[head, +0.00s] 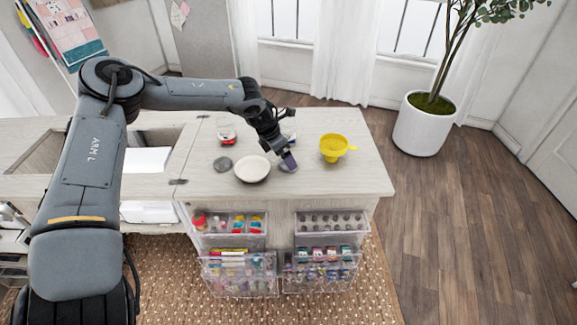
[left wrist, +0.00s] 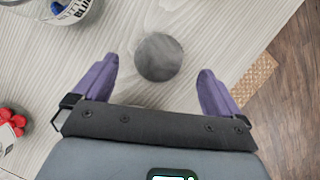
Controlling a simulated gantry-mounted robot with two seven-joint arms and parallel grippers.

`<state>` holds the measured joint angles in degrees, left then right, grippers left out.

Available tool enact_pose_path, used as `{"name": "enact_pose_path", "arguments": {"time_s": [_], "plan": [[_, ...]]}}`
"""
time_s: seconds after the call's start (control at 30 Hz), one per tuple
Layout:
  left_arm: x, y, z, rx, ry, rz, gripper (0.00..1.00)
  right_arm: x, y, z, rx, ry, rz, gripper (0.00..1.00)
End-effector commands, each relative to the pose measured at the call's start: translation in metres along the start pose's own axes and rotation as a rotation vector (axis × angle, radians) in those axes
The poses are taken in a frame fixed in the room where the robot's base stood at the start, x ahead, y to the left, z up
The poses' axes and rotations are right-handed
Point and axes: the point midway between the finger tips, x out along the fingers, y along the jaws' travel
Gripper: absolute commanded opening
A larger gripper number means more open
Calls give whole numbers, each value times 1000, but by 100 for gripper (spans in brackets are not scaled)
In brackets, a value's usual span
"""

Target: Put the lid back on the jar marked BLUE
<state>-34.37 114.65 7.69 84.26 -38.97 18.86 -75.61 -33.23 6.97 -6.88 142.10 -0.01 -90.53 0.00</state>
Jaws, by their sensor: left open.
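The jar marked "BLU…" (left wrist: 72,12) is cut off at the top left of the left wrist view. Blue pieces show inside it, and in the head view it is mostly hidden behind my left gripper. A round grey lid (left wrist: 158,57) lies flat on the tabletop. In the head view this lid (head: 287,168) is partly covered by the gripper. My left gripper (head: 287,163) has purple fingers, which also show in the left wrist view (left wrist: 158,82). They are spread wide and empty, with the lid in view beyond the gap between them. My right gripper is not in view.
A second grey disc (head: 222,164) and a white dish (head: 253,169) lie left of the gripper. A jar with red pieces (head: 226,136) stands behind them. A yellow funnel (head: 333,148) stands to the right. The tabletop's right end (head: 370,180) is clear.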

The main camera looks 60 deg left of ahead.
Motion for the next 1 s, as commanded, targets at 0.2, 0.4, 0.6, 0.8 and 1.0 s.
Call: {"name": "enact_pose_path", "arguments": {"time_s": [0.2,0.4,0.6,0.8,1.0], "plan": [[29,1,-3,0,2,1,99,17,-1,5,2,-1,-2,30],[36,1,-1,-1,0,1,99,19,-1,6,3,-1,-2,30],[35,1,-1,-1,0,1,99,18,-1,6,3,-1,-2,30],[35,1,-1,-1,0,1,87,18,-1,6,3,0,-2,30],[35,1,-2,-1,0,1,56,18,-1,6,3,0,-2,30]]}}
